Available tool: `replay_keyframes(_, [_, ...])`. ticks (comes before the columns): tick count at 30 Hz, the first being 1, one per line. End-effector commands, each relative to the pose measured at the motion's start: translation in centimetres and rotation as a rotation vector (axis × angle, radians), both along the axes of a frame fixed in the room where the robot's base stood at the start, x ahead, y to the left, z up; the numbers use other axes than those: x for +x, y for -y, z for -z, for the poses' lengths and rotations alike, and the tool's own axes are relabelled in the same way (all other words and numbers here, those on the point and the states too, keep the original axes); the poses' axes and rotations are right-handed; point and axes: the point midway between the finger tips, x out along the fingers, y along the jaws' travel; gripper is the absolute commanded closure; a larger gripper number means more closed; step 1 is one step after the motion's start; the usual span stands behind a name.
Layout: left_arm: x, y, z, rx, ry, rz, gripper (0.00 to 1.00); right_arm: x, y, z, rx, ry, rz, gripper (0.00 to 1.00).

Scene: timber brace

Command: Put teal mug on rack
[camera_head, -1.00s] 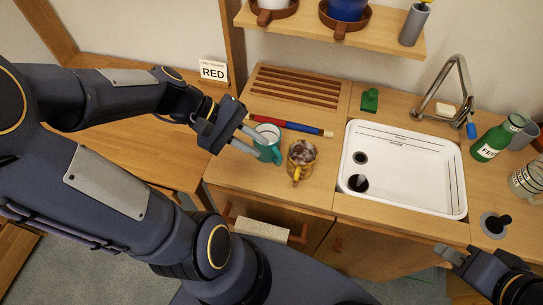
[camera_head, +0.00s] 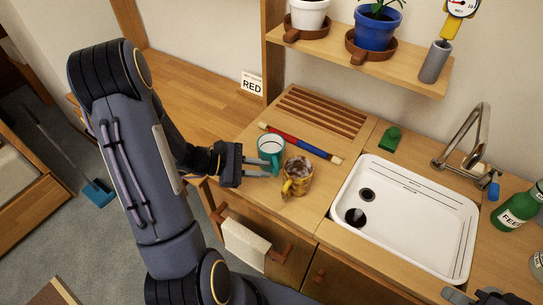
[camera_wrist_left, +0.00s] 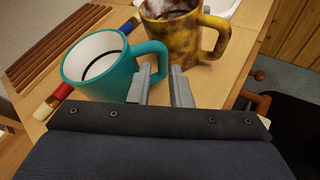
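The teal mug (camera_head: 271,149) stands upright on the wooden counter, white inside. In the left wrist view the teal mug (camera_wrist_left: 98,68) has its handle toward my fingers. My left gripper (camera_head: 268,168) is just in front of the mug, its two fingers apart. In the left wrist view my left gripper (camera_wrist_left: 163,84) has one fingertip close by the mug's handle; whether they touch I cannot tell. The slatted wooden rack (camera_head: 322,110) lies at the back of the counter, empty. My right gripper (camera_head: 490,297) shows only partly at the bottom right edge.
A yellow-brown mug (camera_head: 297,177) with dark contents stands close right of the teal mug. A red and blue rod (camera_head: 300,142) lies between the mugs and the rack. The white sink (camera_head: 420,205) is to the right. A shelf (camera_head: 425,72) with potted plants overhangs behind.

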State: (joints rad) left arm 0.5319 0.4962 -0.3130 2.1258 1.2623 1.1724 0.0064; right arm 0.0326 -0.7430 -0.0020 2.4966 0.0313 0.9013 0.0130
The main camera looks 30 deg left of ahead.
Motion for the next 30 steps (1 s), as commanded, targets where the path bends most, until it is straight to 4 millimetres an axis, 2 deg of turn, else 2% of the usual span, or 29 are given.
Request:
replay_keyframes(5, [1.1,1.6,0.7,-0.001,-0.001,0.003,0.82,0.0,0.0,-0.2,0.000,0.000,0.000,0.68])
replay_keyframes(13, [1.3,1.8,0.8,0.001,0.000,0.000,0.82,0.0,0.0,-0.2,0.000,0.000,0.000,0.68])
replay_keyframes(17, [1.3,1.8,0.8,0.001,0.000,0.000,0.99,0.0,0.0,-0.2,0.000,0.000,0.000,0.68])
replay_keyframes(30, [1.3,1.7,0.7,0.002,0.002,0.001,1.00,0.0,0.0,-0.2,0.000,0.000,0.000,0.68])
